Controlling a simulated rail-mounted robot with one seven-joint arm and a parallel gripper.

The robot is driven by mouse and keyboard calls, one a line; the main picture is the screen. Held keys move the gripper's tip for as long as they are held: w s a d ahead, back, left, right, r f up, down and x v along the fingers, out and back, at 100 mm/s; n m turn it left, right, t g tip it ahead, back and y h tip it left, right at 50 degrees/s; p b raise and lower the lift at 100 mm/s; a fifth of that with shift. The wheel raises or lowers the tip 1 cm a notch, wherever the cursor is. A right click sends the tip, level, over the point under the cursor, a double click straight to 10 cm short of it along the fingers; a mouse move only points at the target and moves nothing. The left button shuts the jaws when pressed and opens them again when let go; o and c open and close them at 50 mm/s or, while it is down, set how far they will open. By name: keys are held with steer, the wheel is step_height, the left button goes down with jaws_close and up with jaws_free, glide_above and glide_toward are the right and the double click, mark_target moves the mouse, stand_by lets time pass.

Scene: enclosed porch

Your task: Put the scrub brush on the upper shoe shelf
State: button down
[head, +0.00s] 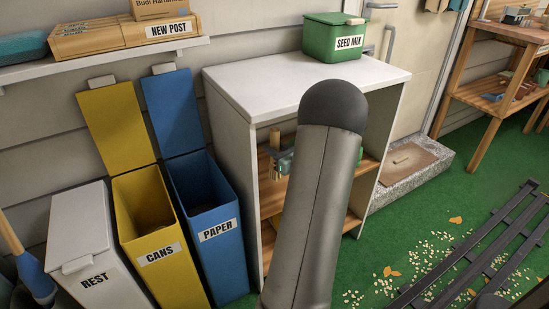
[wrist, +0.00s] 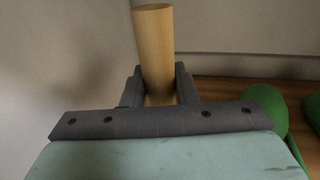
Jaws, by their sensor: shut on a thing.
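My gripper (wrist: 158,88) is shut on a pale wooden handle, which I take to be the scrub brush (wrist: 154,45). The handle stands up between the two dark fingers in the wrist view; bristles are not visible. In the head view my gripper (head: 271,153) is inside the white shoe cabinet (head: 231,130), by its left wall, with the wooden piece (head: 275,138) upright. The upper wooden shelf (head: 368,166) lies close by; my arm hides much of it. I cannot tell whether the brush touches the shelf.
Green shoe-like objects (wrist: 272,112) lie on wood at the right in the wrist view. A lower shelf (head: 350,221) is below. A green seed mix bin (head: 318,40) stands on the cabinet top. Blue paper (head: 222,262) and yellow cans (head: 142,255) bins stand left of the cabinet.

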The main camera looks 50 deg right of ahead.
steer(key=shift+w+d+f+b, duration=0.15)
steer(key=shift+f+b, duration=0.35)
steer(key=shift+f, duration=0.9)
steer(key=shift+f, duration=0.15)
steer(key=c, duration=1.1)
jaws_free()
steer(key=shift+c, duration=0.2)
steer(key=shift+r, duration=0.2)
steer(key=p+v, duration=0.2)
steer(key=v, duration=1)
steer(key=shift+f, duration=0.1)
